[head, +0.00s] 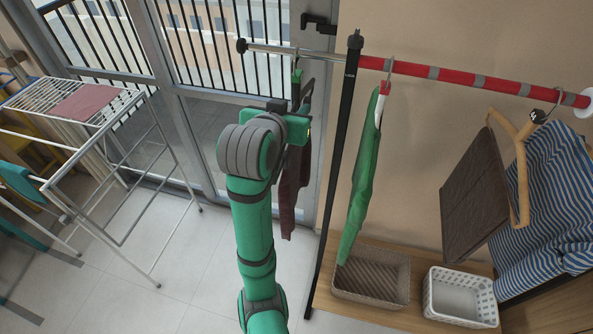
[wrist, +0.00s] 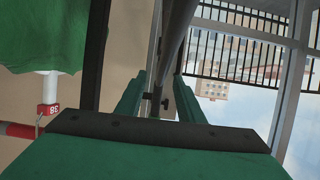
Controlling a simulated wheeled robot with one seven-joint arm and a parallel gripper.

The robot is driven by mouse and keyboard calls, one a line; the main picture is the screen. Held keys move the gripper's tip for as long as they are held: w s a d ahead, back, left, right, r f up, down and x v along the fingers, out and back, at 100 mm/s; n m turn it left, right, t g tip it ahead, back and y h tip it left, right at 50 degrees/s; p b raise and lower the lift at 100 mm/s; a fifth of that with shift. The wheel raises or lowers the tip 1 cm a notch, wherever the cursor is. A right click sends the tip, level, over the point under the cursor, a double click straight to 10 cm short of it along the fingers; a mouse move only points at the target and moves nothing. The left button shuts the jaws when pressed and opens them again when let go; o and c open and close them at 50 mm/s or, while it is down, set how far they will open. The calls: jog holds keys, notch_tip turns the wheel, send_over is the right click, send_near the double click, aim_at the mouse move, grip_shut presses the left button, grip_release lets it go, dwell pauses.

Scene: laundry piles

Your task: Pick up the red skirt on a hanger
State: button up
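A dark red garment, seemingly the red skirt (head: 289,195), hangs below the left part of the clothes rail, partly hidden behind my arm. Its hanger is mostly hidden by my gripper (head: 303,95), which is up near the hook, just under the rail. In the wrist view my gripper (wrist: 158,98) has its two green fingers apart, with a gap between them. No red cloth shows between the fingers there. I cannot tell whether the hanger lies between them.
The clothes rail (head: 455,78) carries a green garment (head: 362,185), a brown one (head: 470,195) and a striped one (head: 555,205). A black post (head: 342,130) stands right of my gripper. Baskets (head: 372,278) sit below. A drying rack (head: 125,225) stands left.

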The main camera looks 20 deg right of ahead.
aim_at(295, 107)
jog(key=x, duration=0.4)
jog(key=shift+f, duration=0.15)
jog(key=shift+c, duration=0.3)
grip_shut()
dwell(1.0)
